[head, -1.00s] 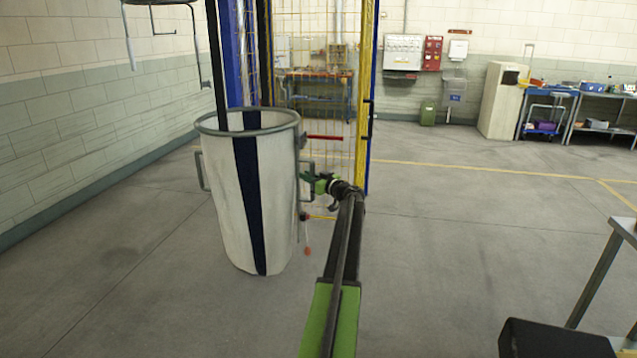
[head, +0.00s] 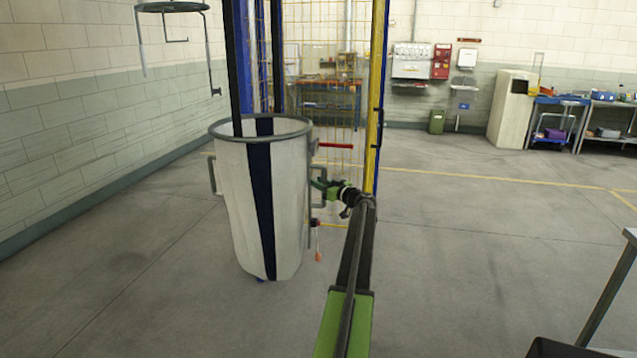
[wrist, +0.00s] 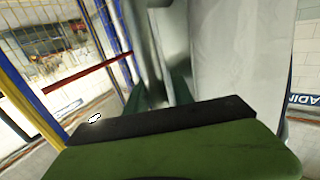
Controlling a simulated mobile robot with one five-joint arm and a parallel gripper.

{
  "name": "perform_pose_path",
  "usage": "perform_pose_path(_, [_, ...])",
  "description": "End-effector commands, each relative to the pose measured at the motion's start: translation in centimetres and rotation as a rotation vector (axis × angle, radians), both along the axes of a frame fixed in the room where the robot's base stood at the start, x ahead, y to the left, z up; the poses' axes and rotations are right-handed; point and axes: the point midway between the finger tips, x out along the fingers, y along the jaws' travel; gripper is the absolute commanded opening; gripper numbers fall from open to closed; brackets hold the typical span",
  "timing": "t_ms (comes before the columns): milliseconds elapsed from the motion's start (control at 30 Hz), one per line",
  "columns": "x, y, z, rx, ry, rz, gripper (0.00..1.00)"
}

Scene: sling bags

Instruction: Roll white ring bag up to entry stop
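The white ring bag (head: 258,205) is a tall white bag with a dark blue stripe, hung from a grey ring, upright on the floor left of centre. A grey handle sticks out on each side. My gripper (head: 319,187) is at its right handle and looks shut on it. In the wrist view, my green finger (wrist: 190,150) with a black pad fills the front, with grey handle tubes (wrist: 150,55) and the white bag (wrist: 240,60) behind it. The contact is partly hidden. I cannot make out which part is the entry stop.
A mesh frame with a yellow post (head: 377,100) and blue posts stands behind the bag, with a red bar (head: 336,146) just right of the bag's rim. A hook hanger (head: 172,8) hangs upper left. Floor at right is open; a table edge (head: 610,290) stands at lower right.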

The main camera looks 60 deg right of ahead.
Motion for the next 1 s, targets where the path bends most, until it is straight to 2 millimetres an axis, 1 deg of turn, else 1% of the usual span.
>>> perform_pose_path(67, [-1.0, 0.5, 0.0, 0.0, 0.0, -0.002, 0.29])
perform_pose_path(167, [-3.3, 1.5, 0.0, 0.0, 0.0, -0.002, 0.29])
perform_pose_path(400, [-9.6, 4.1, 0.0, 0.0, 0.0, -0.003, 0.29])
perform_pose_path(500, [-12.0, 5.0, 0.0, 0.0, 0.0, -0.003, 0.29])
perform_pose_path(600, [-13.9, 5.6, 0.0, 0.0, 0.0, -0.003, 0.29])
perform_pose_path(700, [-15.0, 6.1, 0.0, 0.0, 0.0, -0.002, 0.29])
perform_pose_path(800, [-15.6, 6.3, 0.0, 0.0, 0.0, -0.002, 0.29])
perform_pose_path(1000, [-15.8, 6.3, 0.0, 0.0, 0.0, -0.001, 0.29])
